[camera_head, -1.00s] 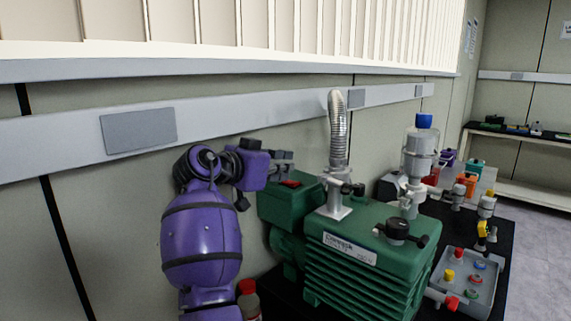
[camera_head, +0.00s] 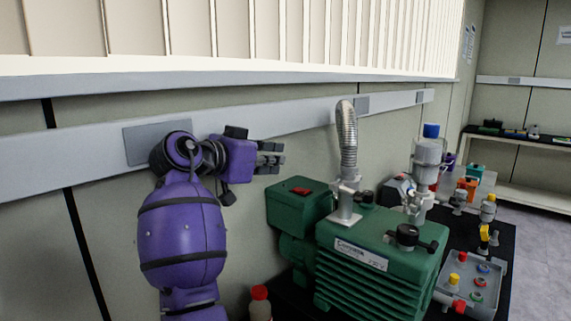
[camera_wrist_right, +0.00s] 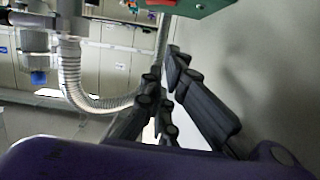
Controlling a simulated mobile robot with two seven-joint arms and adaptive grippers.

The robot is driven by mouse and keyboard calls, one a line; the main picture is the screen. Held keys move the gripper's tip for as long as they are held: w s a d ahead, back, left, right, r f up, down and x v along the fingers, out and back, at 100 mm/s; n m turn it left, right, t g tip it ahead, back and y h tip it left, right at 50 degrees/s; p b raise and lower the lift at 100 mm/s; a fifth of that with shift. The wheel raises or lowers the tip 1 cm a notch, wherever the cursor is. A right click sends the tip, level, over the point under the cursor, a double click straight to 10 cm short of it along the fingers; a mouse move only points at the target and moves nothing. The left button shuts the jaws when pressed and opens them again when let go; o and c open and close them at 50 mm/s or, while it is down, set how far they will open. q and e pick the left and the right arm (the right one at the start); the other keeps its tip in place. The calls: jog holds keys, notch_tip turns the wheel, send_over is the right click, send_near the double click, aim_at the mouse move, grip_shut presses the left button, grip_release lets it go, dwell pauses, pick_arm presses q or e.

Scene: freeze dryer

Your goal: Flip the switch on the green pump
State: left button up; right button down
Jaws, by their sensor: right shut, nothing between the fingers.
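The green pump (camera_head: 372,262) stands on the black bench top at centre right in the head view. Its motor box (camera_head: 297,208) is at the pump's left end, with a red switch (camera_head: 301,190) on top. I cannot tell which way the switch is set. My right gripper (camera_head: 280,158) is shut and empty, above and slightly left of the switch, and apart from it. In the right wrist view my gripper's dark fingers (camera_wrist_right: 163,78) point up toward a green part of the pump (camera_wrist_right: 195,7) at the top edge. My left gripper is not in view.
A ribbed metal hose (camera_head: 347,135) rises from the pump right of my gripper. A grey wall rail (camera_head: 85,160) runs behind my arm. A red-capped bottle (camera_head: 259,305) stands left of the pump. Glassware (camera_head: 427,160) and a grey tray (camera_head: 455,290) are to the right.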

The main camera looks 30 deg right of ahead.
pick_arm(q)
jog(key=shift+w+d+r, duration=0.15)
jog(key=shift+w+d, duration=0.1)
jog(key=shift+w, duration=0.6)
pick_arm(e)
jog(key=v, duration=0.3)
jog(key=shift+w+a, duration=0.1)
jog(key=shift+a, duration=0.05)
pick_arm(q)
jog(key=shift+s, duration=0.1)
